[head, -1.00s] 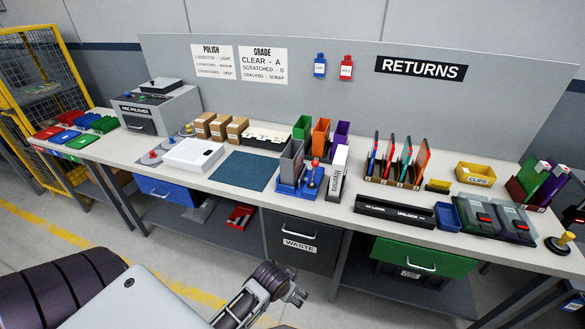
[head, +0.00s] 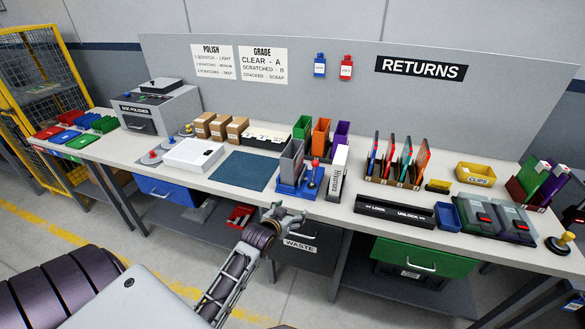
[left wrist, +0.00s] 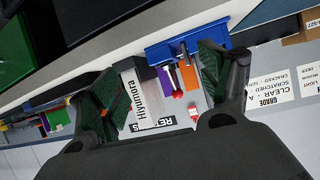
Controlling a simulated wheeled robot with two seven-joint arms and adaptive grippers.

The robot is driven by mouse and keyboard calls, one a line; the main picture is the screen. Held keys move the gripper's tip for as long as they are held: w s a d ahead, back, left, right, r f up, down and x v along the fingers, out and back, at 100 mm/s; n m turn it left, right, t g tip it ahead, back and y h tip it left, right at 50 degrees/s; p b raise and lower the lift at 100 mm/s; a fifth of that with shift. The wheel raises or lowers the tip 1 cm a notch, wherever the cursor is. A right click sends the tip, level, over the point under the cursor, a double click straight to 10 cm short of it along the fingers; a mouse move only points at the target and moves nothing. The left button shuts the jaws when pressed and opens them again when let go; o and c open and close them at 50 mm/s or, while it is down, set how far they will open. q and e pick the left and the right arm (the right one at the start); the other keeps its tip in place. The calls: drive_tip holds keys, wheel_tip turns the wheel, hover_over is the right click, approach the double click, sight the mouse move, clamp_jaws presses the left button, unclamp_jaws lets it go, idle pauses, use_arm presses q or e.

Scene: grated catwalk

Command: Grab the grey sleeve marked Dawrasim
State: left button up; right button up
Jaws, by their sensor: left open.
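A sleeve with a white face (head: 338,171) stands on the bench; its lettering reads something like "Hiyumora" in the left wrist view (left wrist: 137,98). A plain grey upright sleeve (head: 291,161) stands to its left, at the blue stand with a red-knobbed lever (head: 299,187). I cannot read the name Dawrasim on anything. My left gripper (head: 284,217) is open and empty, in front of the bench edge and below the blue stand. In the left wrist view its fingers (left wrist: 163,88) frame the lettered sleeve and the lever, still at a distance. My right gripper is not in view.
Green, orange and purple holders (head: 321,137) stand behind the sleeves. A rack of upright cases (head: 397,165) and a black lock bar (head: 394,212) lie to the right. A blue mat (head: 244,170) lies bare to the left. The waste drawer (head: 299,246) is below.

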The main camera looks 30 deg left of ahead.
use_arm(q)
drive_tip(key=w+a+r+n+t+y, duration=0.2)
drive_tip(key=w+a+r+t, duration=0.2)
drive_tip(key=a, duration=0.4)
wheel_tip(320, 180, up, 3)
drive_tip(key=shift+w+a+f+t+y, duration=0.2)
drive_tip(key=shift+w+a+t+y, duration=0.15)
drive_tip(key=shift+w, duration=0.45)
drive_tip(key=shift+w, duration=0.15)
